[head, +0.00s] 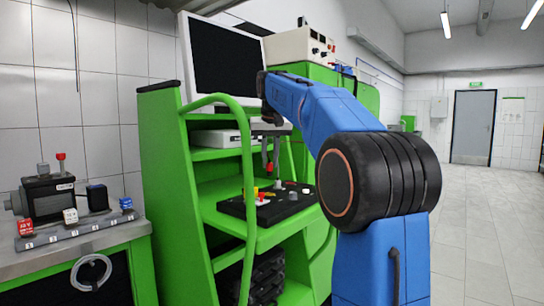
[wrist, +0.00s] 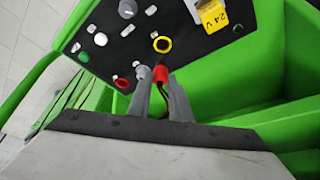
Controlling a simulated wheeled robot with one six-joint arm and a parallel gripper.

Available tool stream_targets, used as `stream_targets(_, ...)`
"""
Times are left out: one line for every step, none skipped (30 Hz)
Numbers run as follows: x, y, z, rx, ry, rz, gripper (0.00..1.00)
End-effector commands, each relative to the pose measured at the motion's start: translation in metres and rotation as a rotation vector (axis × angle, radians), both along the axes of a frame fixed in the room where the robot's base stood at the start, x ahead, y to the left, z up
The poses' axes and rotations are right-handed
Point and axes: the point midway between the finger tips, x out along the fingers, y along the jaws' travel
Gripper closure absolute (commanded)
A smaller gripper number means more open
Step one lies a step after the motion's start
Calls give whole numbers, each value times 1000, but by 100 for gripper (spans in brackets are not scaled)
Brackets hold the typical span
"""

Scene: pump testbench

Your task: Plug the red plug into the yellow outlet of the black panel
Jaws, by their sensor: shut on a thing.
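The red plug (wrist: 160,74) is held between the two grey fingers of my gripper (wrist: 160,92) in the wrist view, with a dark cable behind it. The yellow outlet (wrist: 162,44) is a yellow ring with a dark hole, just beyond the plug on the black panel (wrist: 185,50). In the head view my gripper (head: 268,147) points down and the red plug (head: 269,167) hangs above the black panel (head: 238,209), apart from it. Which yellow spot there is the outlet, I cannot tell.
A yellow-and-white 24 V block (wrist: 212,15) stands on the panel near the outlet. Several knobs and buttons, including a green button (wrist: 84,57), are around it. A green rail (head: 246,190) runs along the green rack's front. A grey bench (head: 75,245) with coloured blocks stands at left.

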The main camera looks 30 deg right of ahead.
Motion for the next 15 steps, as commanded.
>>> stream_targets(0,0,-4,0,1,0,98)
stream_targets(0,0,-7,0,1,0,98)
stream_targets(0,0,-10,0,1,0,98)
stream_targets(-1,0,-13,0,1,0,98)
stream_targets(-1,0,-15,0,1,0,98)
stream_targets(0,0,-18,0,1,0,98)
stream_targets(0,0,-21,0,0,0,98)
stream_targets(0,0,-23,0,0,0,98)
stream_targets(-1,0,-26,0,1,0,98)
stream_targets(-1,0,-29,0,1,-1,98)
stream_targets(-1,0,-31,1,1,-1,98)
stream_targets(-1,0,-34,0,0,-1,98)
stream_targets(-1,0,-36,0,0,-1,98)
stream_targets(-1,0,-39,1,1,-1,98)
stream_targets(-1,0,-42,1,1,-1,98)
